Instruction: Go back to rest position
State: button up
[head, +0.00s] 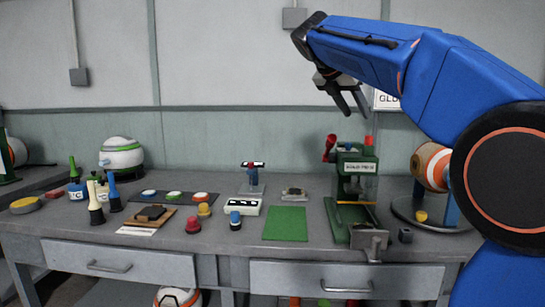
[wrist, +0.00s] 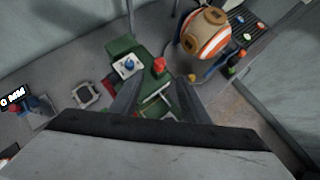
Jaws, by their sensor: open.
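My gripper (head: 346,98) is raised in the air above the right part of the workbench, over the green press (head: 355,190). Its fingers are apart and nothing is between them. In the wrist view the gripper (wrist: 150,98) shows from above, with its two fingers spread over the press (wrist: 122,50). The press has a red lever on its left side and a red knob (wrist: 159,64) on top. My blue arm reaches in from the right and hides part of the bench's right end.
A green mat (head: 286,224) lies left of the press. An orange and white ball (head: 430,166) sits on a stand at the right. Several bottles, knobs and coloured discs stand on the left of the workbench (head: 250,258). The air around the gripper is clear.

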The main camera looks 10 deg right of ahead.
jog(key=s+a+f+m+y, duration=0.2)
jog(key=s+a+f+m, duration=0.1)
jog(key=s+f+m, duration=0.5)
jog(key=s+a+f+m+y, duration=0.3)
jog(key=s+f+m, duration=0.5)
jog(key=s+f, duration=0.7)
jog(key=s+a+f+m+y, duration=0.3)
jog(key=s+f+m, duration=0.4)
jog(key=s+f, duration=0.5)
notch_tip(320, 180, down, 8)
jog(key=shift+a+m, duration=0.4)
jog(key=shift+a, duration=0.1)
